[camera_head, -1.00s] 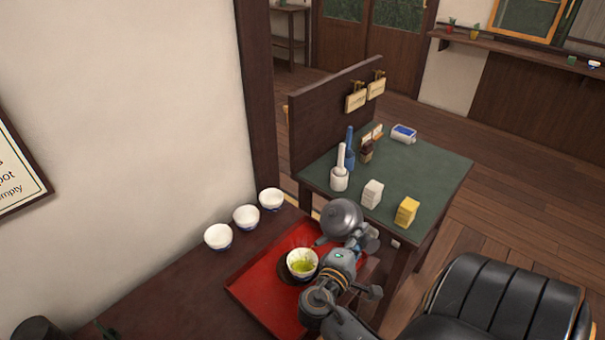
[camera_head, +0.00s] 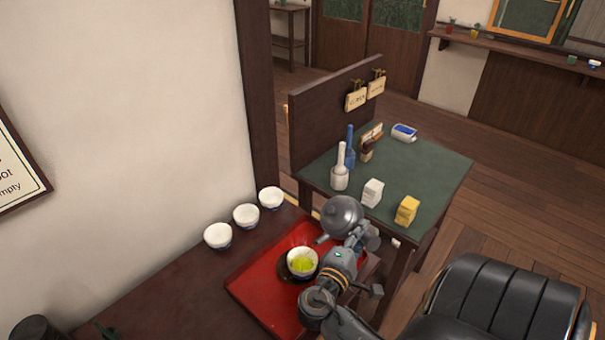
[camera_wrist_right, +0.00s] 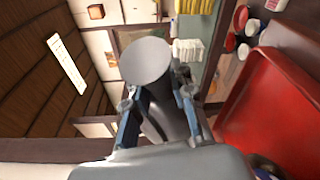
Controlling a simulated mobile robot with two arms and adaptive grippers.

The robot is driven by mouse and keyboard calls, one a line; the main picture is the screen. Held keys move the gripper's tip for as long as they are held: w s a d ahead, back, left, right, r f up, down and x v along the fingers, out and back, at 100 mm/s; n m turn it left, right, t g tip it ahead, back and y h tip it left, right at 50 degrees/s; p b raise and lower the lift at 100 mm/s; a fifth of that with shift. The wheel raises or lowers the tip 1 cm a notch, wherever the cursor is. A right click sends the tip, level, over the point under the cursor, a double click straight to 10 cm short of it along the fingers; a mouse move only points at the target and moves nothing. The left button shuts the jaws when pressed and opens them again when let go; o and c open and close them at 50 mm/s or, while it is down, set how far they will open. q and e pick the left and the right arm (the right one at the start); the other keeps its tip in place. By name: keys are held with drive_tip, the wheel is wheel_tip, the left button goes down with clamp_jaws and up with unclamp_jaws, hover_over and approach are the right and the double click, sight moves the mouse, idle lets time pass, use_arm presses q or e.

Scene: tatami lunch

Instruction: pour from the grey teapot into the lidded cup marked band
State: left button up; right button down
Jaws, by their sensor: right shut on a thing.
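My right gripper (camera_head: 364,240) is shut on the grey teapot (camera_head: 342,214) and holds it above the back right part of the red tray (camera_head: 262,287). Its spout points left, towards a white cup (camera_head: 302,274) with green liquid in it. The spout tip is apart from the cup, and I see no stream. In the right wrist view the gripper's fingers (camera_wrist_right: 160,112) are on either side of a grey part of the teapot (camera_wrist_right: 147,62). No lid shows on the cup, and I cannot read its marking. My left gripper is not clearly in view.
Several white bowls, such as the nearest (camera_head: 218,237), stand along the wall left of the tray. A green-topped table (camera_head: 428,172) behind holds a white carton (camera_head: 373,193), a yellow carton (camera_head: 407,211) and bottles. A black chair (camera_head: 500,300) stands at right.

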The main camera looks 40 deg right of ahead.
drive_tip(key=shift+a+r+h+b, duration=0.15)
drive_tip(key=shift+r+h+b, duration=0.05)
drive_tip(key=shift+h+b, duration=0.15)
idle(0.6)
drive_tip(key=shift+d+r+p, duration=0.25)
drive_tip(key=shift+p, duration=0.55)
drive_tip(key=d+f+m+y+p, duration=0.1)
drive_tip(key=d+f+y+p, duration=0.5)
drive_tip(key=p, duration=0.5)
drive_tip(key=shift+d+f+m+g+y+p, duration=0.3)
drive_tip(key=shift+d+m+y+p, duration=0.1)
drive_tip(key=shift+y, duration=0.45)
